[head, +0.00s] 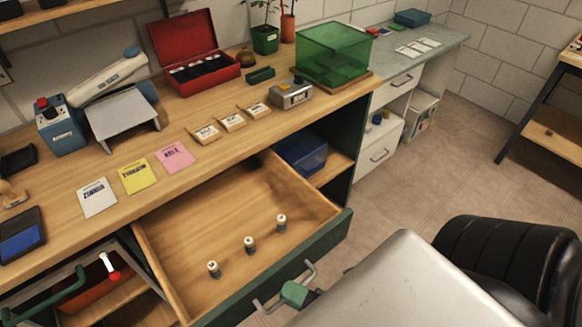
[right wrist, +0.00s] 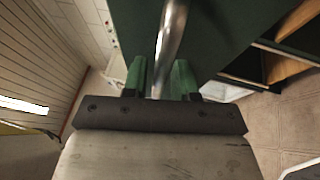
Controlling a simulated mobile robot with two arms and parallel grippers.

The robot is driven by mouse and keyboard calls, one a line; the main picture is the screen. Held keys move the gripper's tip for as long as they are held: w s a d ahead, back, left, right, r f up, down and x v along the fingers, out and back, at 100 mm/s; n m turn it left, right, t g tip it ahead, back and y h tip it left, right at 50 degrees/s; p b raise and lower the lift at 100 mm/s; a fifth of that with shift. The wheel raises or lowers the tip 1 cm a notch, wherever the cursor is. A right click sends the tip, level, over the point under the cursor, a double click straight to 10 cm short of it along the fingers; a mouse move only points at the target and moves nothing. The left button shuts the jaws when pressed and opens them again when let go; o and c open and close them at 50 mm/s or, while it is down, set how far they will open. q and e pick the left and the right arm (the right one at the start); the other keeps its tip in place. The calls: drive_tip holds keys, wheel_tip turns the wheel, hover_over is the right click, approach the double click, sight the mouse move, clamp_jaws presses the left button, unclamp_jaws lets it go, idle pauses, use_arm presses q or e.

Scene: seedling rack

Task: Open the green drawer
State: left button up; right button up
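The green drawer (head: 318,252) under the wooden bench is pulled well out. Its green front faces the lower right, and its wooden floor holds three small labelled vials (head: 249,245). My right gripper (head: 294,293) is at the metal handle (head: 309,270) on the drawer front. In the right wrist view, the handle bar (right wrist: 171,35) runs between the two green fingers (right wrist: 160,80), which are close together around it. The drawer's dark green front (right wrist: 225,35) shows beyond them. My left gripper is not in view.
The bench (head: 215,160) carries seed packets, a red open box (head: 190,50) and a green clear bin (head: 333,55). A blue bin (head: 300,153) sits on the shelf right of the drawer.

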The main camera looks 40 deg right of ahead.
drive_tip(key=shift+o, duration=0.5)
drive_tip(key=b+v, duration=0.2)
drive_tip(key=v, duration=0.8)
drive_tip(key=shift+s+d, duration=0.2)
drive_tip(key=shift+s, duration=0.2)
